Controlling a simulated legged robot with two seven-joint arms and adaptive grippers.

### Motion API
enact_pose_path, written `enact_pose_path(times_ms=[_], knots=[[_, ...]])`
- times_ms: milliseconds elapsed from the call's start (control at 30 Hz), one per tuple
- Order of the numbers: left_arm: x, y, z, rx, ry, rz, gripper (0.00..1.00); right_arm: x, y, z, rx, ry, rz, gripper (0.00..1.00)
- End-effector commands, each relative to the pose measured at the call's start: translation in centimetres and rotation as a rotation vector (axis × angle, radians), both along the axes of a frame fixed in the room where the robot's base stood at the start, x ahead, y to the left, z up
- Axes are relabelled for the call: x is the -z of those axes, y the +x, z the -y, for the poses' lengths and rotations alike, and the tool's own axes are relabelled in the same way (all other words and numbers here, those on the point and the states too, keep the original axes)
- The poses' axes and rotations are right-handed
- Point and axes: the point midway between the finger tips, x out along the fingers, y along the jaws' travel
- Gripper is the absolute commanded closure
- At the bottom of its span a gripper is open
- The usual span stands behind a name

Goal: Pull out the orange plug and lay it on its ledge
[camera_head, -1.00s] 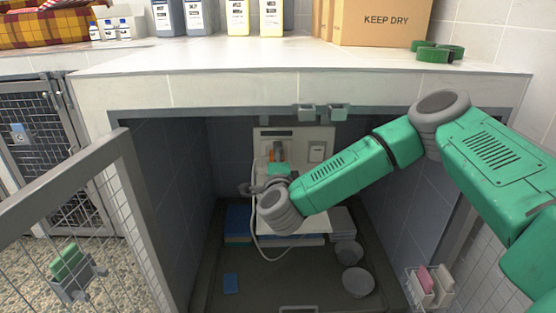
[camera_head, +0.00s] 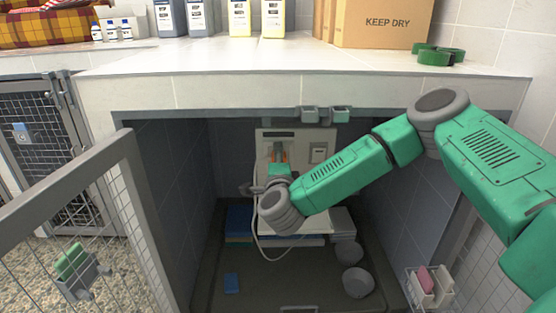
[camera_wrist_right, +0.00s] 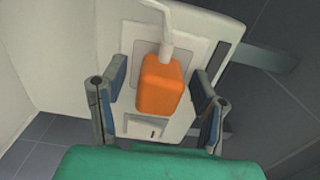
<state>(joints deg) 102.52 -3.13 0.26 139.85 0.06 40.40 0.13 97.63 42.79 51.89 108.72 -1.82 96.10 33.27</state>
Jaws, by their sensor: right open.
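The orange plug (camera_wrist_right: 161,85) sits in a pale socket plate on the white panel (camera_wrist_right: 215,45), with a white cable running from it. In the right wrist view my right gripper (camera_wrist_right: 160,80) is open, with one finger on each side of the plug. Gaps show between plug and fingers. A white ledge (camera_head: 310,228) juts out below the panel, partly hidden by my wrist. My left gripper is not in view.
The kennel opening has side walls close to my arm and a counter edge (camera_head: 230,90) above. Blue folded towels (camera_head: 238,222) and two grey bowls (camera_head: 357,282) lie inside. A mesh door (camera_head: 130,200) stands open at left. The cable (camera_head: 265,250) hangs in a loop.

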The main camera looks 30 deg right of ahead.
Motion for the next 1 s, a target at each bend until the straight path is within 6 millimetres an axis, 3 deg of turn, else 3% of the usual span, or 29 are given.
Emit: enact_pose_path(times_ms=[267, 400, 433, 1000], knots=[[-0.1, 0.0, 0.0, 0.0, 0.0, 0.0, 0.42, 0.0, 0.0, 0.1, 0.001, 0.001, -0.001, 0.45], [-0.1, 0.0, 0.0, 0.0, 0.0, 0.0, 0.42, 0.0, 0.0, 0.1, 0.001, 0.001, -0.001, 0.94], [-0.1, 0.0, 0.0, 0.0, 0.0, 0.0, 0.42, 0.0, 0.0, 0.1, 0.001, 0.0, 0.0, 1.0], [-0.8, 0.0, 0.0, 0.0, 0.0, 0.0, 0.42, -0.1, -1.4, -0.8, -0.001, 0.001, -0.001, 1.0]])
